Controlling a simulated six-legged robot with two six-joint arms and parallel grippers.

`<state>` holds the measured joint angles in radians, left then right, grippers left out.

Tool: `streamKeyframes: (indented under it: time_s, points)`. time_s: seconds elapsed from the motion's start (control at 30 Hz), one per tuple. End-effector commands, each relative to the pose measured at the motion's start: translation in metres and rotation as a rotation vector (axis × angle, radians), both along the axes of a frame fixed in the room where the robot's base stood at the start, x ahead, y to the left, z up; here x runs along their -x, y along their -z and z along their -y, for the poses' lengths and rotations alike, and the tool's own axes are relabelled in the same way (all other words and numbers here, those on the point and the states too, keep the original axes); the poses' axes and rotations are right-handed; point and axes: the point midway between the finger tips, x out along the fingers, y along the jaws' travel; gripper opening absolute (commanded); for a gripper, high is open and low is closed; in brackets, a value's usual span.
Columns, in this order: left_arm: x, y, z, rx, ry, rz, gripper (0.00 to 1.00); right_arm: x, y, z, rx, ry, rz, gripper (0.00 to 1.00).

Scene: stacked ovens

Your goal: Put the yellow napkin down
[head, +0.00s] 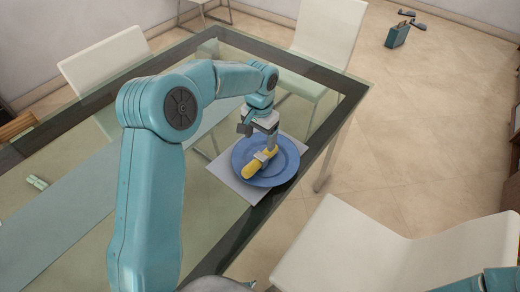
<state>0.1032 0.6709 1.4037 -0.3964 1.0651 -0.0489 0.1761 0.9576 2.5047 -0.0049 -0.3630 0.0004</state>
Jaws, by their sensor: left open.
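The yellow napkin (253,169) is a small rolled piece lying on the blue plate (288,164). The plate sits on a grey placemat (226,174) near the right edge of the glass table. My left gripper (259,143) is open, pointing down over the plate. One finger reaches down beside the napkin's upper end, and the other is to the left and higher. I cannot tell whether the finger touches the napkin. Part of my right arm shows at the lower right edge; its gripper is not in view.
The glass table (80,206) has a dark border and a pale runner. White chairs stand at its near right (345,250), far side (328,35) and left (100,65). A small green item (37,182) lies at the left.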

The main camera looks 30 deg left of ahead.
Motion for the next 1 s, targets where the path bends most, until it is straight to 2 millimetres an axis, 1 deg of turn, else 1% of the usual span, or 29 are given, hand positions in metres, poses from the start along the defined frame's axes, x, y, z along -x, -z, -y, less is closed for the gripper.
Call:
streamKeyframes:
  time_s: [0.03,0.1,0.23,1.0]
  points:
    - [0.0,-0.008,0.0,0.0,0.0,0.003,0.76,0.0,0.001,0.0,0.0,0.0,0.0,0.14]
    - [-0.001,-0.018,0.0,0.0,0.0,0.003,0.76,0.0,0.001,0.0,0.0,0.0,0.0,0.14]
    - [0.0,-0.027,0.0,0.0,0.001,0.001,0.76,0.0,0.002,0.0,0.0,0.0,0.0,0.14]
    - [0.002,-0.029,0.001,0.0,0.0,-0.001,0.76,0.0,0.001,0.0,0.0,0.0,0.0,0.14]
